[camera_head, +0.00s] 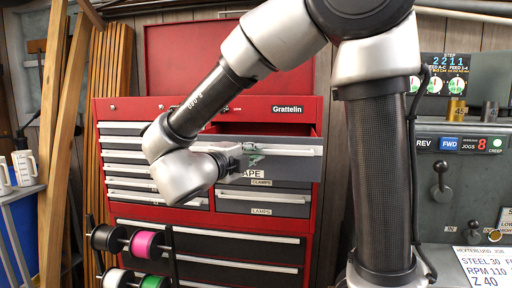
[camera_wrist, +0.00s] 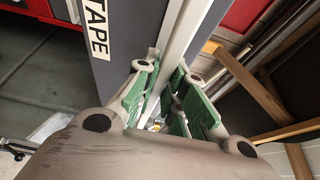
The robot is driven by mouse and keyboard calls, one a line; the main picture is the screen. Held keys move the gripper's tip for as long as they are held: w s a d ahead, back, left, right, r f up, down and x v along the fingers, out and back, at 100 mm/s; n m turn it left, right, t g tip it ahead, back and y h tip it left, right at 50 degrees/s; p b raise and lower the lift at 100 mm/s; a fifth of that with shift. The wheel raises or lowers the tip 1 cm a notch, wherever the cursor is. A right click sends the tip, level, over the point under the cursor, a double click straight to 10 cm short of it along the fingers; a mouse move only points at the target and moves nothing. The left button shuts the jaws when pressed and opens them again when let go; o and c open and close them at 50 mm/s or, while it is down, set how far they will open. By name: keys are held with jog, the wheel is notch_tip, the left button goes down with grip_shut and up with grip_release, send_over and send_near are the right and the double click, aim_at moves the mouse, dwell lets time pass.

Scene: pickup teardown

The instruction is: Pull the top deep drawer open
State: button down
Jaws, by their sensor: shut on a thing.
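The top deep drawer (camera_head: 295,170) is the grey drawer at the upper right of the red tool chest (camera_head: 312,225). Its front stands out from the chest, and part of the red inside shows above it. Its pale handle bar (camera_head: 295,152) runs along the top of the front. My gripper (camera_head: 252,154) is at the left part of this handle. In the wrist view, the green pads of my gripper (camera_wrist: 165,98) lie on both sides of the handle bar (camera_wrist: 183,35), shut on it. The TAPE label (camera_wrist: 97,28) is on the drawer front beside it. The drawer's contents are hidden.
A closed LAMPS drawer (camera_head: 263,200) is below, with wide dark drawers (camera_head: 210,240) under it. A spool rack (camera_head: 145,243) stands in front at lower left. Wooden boards (camera_head: 108,70) lean at left. A grey machine panel (camera_head: 460,170) stands at right.

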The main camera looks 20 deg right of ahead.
jog(key=shift+s+a, duration=0.5)
jog(key=shift+s, duration=0.25)
jog(key=shift+s+a, duration=0.45)
jog(key=shift+s, duration=0.25)
jog(key=shift+s+a, duration=0.5)
jog(key=shift+s, duration=0.25)
jog(key=c, duration=1.5)
grip_release()
jog(key=shift+a, duration=0.1)
jog(key=v, duration=1.2)
